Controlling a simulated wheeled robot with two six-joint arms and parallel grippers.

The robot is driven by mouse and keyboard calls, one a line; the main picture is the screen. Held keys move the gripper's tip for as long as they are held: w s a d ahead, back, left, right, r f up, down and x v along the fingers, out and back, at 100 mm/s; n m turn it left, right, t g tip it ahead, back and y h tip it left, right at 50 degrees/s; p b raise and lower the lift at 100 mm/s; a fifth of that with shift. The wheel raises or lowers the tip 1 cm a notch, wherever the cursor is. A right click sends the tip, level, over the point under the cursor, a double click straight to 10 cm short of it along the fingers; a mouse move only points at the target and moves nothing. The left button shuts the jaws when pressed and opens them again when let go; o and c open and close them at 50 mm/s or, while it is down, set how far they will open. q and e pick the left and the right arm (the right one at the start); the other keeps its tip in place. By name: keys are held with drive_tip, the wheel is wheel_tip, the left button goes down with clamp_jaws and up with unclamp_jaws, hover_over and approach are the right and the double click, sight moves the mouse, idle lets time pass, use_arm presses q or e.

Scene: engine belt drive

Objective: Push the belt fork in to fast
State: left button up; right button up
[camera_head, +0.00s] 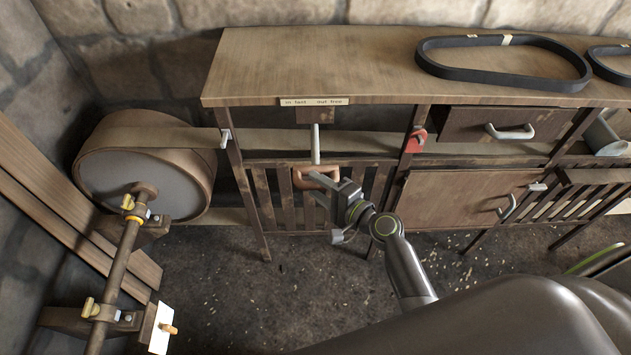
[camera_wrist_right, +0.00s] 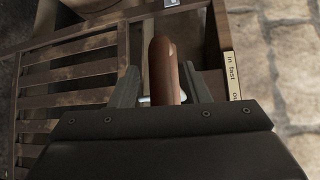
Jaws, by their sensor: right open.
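The belt fork's handle is a brown cross grip (camera_head: 316,178) on a pale metal rod (camera_head: 316,143) that comes out below the bench top, under a label (camera_head: 314,101) reading "in fast" and "out free". My right gripper (camera_head: 330,190) is open at the grip, just in front of the slatted panel. In the right wrist view the brown grip (camera_wrist_right: 164,70) stands between the two spread fingers of the gripper (camera_wrist_right: 162,85). Whether a finger touches it I cannot tell. The fork's inner end is hidden under the bench. My left gripper is not in view.
A large drum pulley (camera_head: 145,175) with a flat belt stands left of the bench (camera_head: 300,65). A red part (camera_head: 416,139) sits on a bench post. A drawer (camera_head: 505,125) and a cabinet door (camera_head: 460,200) are to the right. A black belt loop (camera_head: 503,64) lies on top.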

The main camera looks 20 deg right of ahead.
drive_tip(key=shift+w+a, duration=0.3)
drive_tip(key=shift+w, duration=0.2)
clamp_jaws()
drive_tip(key=shift+f, duration=0.1)
